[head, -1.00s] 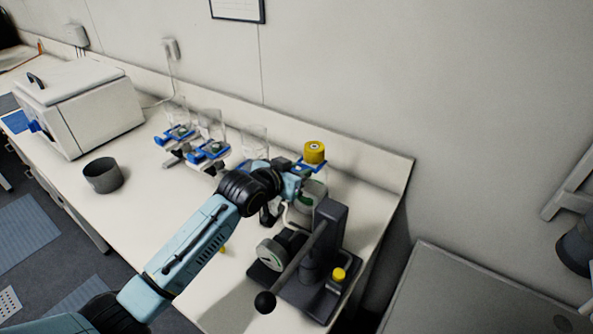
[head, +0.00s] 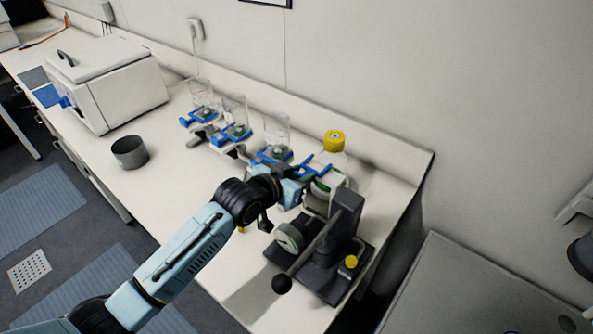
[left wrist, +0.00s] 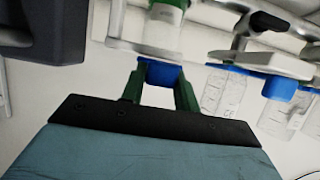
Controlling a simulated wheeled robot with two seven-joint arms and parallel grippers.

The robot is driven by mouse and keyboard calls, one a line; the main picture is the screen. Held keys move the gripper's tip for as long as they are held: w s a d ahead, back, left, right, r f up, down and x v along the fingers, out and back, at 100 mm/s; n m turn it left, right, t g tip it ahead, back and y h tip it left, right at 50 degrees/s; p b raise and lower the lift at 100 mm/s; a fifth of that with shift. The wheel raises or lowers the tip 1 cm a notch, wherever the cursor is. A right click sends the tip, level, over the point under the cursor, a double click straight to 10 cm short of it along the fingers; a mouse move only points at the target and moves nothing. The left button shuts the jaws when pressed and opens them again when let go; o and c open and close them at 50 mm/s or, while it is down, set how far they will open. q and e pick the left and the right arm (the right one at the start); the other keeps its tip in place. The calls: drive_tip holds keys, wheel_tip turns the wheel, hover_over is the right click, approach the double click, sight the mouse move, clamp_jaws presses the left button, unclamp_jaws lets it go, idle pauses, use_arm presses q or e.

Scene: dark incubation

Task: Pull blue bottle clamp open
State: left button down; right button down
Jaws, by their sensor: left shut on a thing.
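The bottle with the yellow cap (head: 334,139) stands upright at the back right of the bench in the head view. The blue clamp (head: 309,170) lies just below and left of its cap. My left gripper (head: 304,179) is at this clamp, its fingertips small and partly hidden. In the left wrist view its green fingers (left wrist: 160,82) are closed on a blue clamp part (left wrist: 158,72). A pale bottle shows just above them there. My right gripper is not in view.
A dark press (head: 335,240) with a ball-ended lever stands in front of the bottle. Several clear bottles with blue clamps (head: 236,130) stand to the left. A grey cup (head: 130,152) and a white box (head: 118,85) are farther left. The bench front is mostly clear.

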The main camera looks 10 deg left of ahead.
use_arm(q)
drive_tip(key=c, duration=1.4)
unclamp_jaws()
drive_tip(key=shift+s+a+f, duration=0.1)
drive_tip(key=o, duration=0.4)
drive_tip(key=shift+c, duration=0.2)
drive_tip(key=v, duration=1.3)
drive_tip(key=shift+s, duration=0.25)
